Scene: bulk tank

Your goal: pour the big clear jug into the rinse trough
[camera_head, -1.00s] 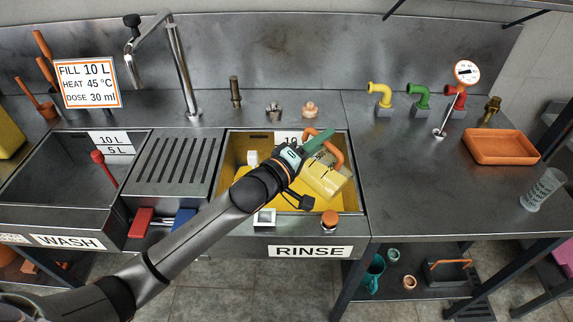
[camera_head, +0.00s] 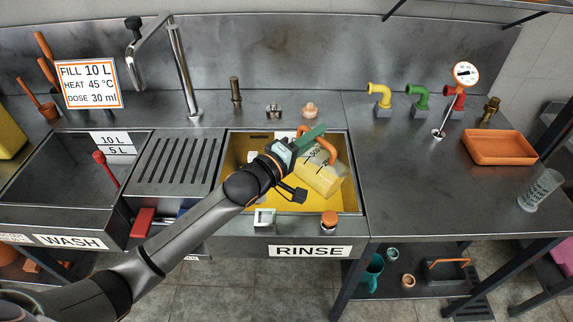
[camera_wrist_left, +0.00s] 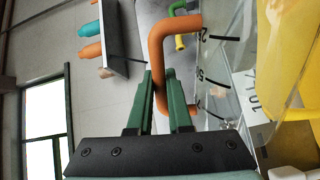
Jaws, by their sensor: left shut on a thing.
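The big clear jug (camera_head: 322,180) has an orange handle, dark scale marks and yellow liquid inside. It is tilted within the outline of the rinse trough (camera_head: 361,191), at its right part. The trough's floor is covered in yellow. My left gripper (camera_head: 310,137) is shut on the jug's orange handle. In the left wrist view its green fingers (camera_wrist_left: 160,100) close around the handle, and the jug's marked wall (camera_wrist_left: 222,65) shows beside them. My wrist hides part of the trough, and I cannot make out a pouring stream. My right gripper is out of view.
A slotted drainboard (camera_head: 176,166) and the wash basin (camera_head: 50,172) lie to the left. An orange-capped knob (camera_head: 329,220) sits on the trough's front edge. At right are an orange tray (camera_head: 499,147) and a clear measuring cup (camera_head: 541,190). The counter between is mostly clear.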

